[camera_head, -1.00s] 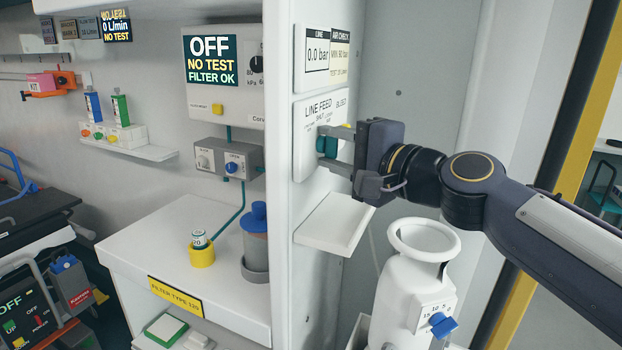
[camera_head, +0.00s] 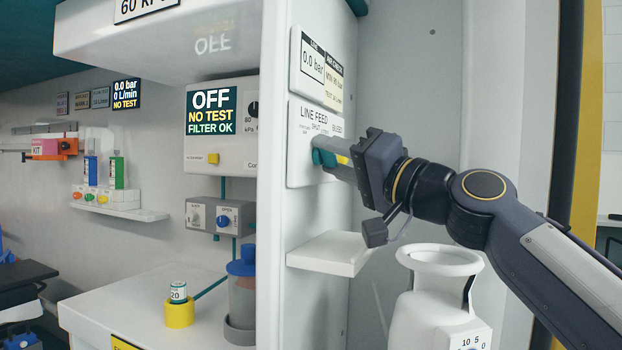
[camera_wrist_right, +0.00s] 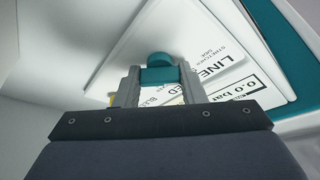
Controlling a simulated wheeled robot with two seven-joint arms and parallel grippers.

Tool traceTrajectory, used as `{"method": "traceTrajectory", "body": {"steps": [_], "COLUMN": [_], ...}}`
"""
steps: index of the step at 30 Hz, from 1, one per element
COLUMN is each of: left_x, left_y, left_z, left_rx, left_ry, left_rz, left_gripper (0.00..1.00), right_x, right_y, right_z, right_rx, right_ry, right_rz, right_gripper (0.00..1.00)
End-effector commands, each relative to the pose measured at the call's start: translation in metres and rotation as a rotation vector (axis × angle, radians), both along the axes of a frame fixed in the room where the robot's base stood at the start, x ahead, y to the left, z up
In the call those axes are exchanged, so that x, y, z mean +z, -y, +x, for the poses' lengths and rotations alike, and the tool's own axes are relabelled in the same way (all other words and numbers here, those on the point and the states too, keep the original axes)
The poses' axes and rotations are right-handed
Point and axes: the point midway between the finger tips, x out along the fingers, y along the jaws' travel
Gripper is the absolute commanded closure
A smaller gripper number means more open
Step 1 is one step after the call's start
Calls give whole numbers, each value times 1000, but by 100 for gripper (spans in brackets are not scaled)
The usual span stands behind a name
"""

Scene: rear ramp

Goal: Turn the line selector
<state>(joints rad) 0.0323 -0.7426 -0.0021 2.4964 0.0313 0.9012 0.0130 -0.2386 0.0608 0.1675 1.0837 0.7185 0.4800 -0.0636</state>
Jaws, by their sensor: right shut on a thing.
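The line selector is a teal knob (camera_head: 323,158) on the white LINE FEED panel (camera_head: 306,178), fixed to the side of a white pillar. My right gripper (camera_head: 330,153) comes in from the right and is shut on the knob. In the right wrist view the knob (camera_wrist_right: 156,60) sits between the two grey fingertips (camera_wrist_right: 159,76), touching both. A bit of yellow shows beside the fingers. The fingers cover part of the panel's position markings, so I cannot read which one the knob points to. My left gripper is not in view.
A gauge panel reading 0.0 bar (camera_head: 318,68) hangs just above. A small white shelf (camera_head: 330,252) juts out below my gripper, and a white canister (camera_head: 440,275) stands beneath my arm. A counter with a blue-lidded jar (camera_head: 242,295) lies left of the pillar.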

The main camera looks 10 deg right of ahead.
Motion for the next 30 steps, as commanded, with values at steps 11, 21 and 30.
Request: {"method": "traceTrajectory", "body": {"steps": [11, 21, 30], "left_x": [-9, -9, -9], "left_y": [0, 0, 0], "left_z": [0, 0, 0], "left_rx": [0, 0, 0], "left_ry": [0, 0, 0], "left_rz": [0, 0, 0], "left_gripper": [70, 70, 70], "right_x": [9, 10, 5], "right_y": [-1, -2, 0], "right_z": [-6, -7, -3], "right_rx": [9, 10, 5], "right_ry": [54, 55, 48], "right_rz": [-13, -13, -22], "right_gripper": [86, 54, 42]}}
